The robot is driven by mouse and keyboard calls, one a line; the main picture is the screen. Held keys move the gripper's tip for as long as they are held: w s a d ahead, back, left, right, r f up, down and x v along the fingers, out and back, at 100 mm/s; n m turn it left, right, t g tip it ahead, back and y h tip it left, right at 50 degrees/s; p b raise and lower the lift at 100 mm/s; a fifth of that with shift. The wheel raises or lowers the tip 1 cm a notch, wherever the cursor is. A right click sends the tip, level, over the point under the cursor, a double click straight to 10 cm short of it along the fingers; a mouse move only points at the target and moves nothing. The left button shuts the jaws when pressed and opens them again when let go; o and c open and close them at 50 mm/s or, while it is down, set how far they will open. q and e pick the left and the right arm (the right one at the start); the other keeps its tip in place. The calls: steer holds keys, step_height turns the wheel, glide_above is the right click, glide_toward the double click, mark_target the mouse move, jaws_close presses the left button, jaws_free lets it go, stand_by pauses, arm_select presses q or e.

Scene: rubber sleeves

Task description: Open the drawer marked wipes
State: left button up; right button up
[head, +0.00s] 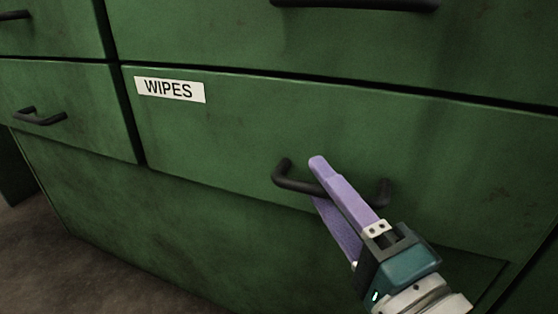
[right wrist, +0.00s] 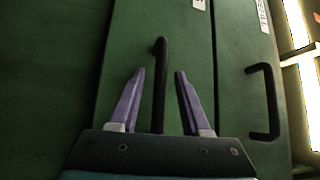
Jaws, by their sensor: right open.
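The wipes drawer (head: 230,140) is a green front with a white label reading WIPES (head: 169,89) at its upper left. Its front looks flush with the cabinet. Its black bar handle (head: 290,180) sits in the middle of the front. My right gripper (head: 316,180), with purple fingers, is at the handle. In the right wrist view the open fingers stand on either side of the handle bar (right wrist: 160,85), with gaps to both. In the head view the fingers hide part of the bar. My left gripper is not in view.
Another drawer with a black handle (head: 352,4) is above. Smaller drawers with handles (head: 40,117) are to the left. A plain green panel (head: 150,220) lies below, and bare brown floor (head: 60,265) shows at lower left.

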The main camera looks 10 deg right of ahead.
steer(key=shift+w, duration=0.15)
steer(key=shift+c, duration=0.4)
jaws_close()
stand_by(1.0)
